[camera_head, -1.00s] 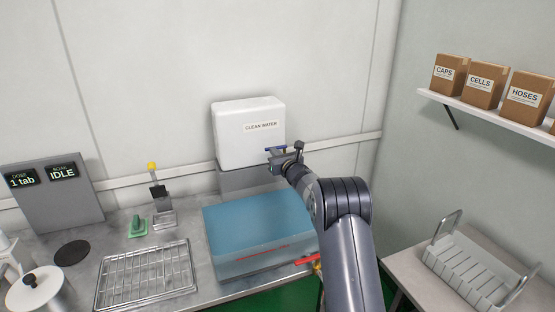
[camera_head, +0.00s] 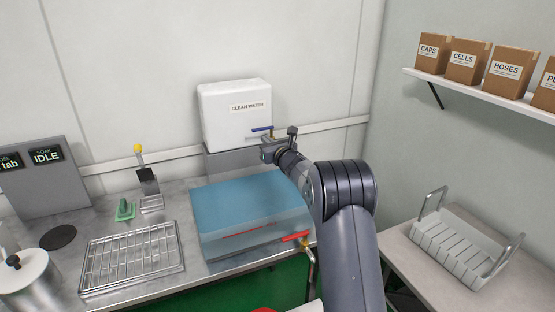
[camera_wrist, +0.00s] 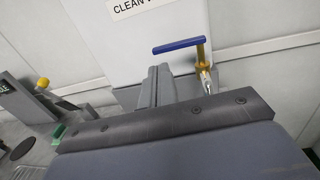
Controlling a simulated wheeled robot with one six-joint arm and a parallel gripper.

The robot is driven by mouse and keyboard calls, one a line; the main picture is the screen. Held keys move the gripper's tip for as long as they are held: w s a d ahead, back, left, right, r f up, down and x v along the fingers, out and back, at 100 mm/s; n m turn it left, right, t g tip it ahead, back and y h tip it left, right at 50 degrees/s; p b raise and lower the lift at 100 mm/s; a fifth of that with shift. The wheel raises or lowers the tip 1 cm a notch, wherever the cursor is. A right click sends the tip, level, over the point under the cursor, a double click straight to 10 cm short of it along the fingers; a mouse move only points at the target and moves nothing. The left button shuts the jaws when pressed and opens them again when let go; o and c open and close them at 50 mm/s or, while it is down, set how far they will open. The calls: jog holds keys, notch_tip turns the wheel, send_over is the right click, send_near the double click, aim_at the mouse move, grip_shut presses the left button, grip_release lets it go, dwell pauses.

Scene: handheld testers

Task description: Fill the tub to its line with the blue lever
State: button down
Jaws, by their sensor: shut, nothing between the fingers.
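The blue lever (camera_head: 262,129) sits at the lower right of the white clean-water tank (camera_head: 234,104). In the wrist view the blue lever (camera_wrist: 178,46) points left from a brass valve (camera_wrist: 202,58). The translucent blue tub (camera_head: 222,205) stands below on the bench, with a red line (camera_head: 255,231) on its front. I cannot tell its water level. My gripper (camera_head: 272,148) is shut and empty, just in front of and below the lever. In the wrist view its closed fingers (camera_wrist: 156,86) point toward the tank, apart from the lever.
A red-handled tap (camera_head: 296,237) is at the tub's lower right. A wire rack (camera_head: 133,258), green item (camera_head: 125,210) and yellow-knobbed lever (camera_head: 138,148) stand left. A shelf of boxes (camera_head: 505,72) and a white rack (camera_head: 455,248) are right.

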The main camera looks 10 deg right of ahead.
jog(key=b+v, duration=0.2)
jog(key=v, duration=0.5)
jog(key=shift+s+a, duration=0.25)
jog(key=shift+s, duration=0.25)
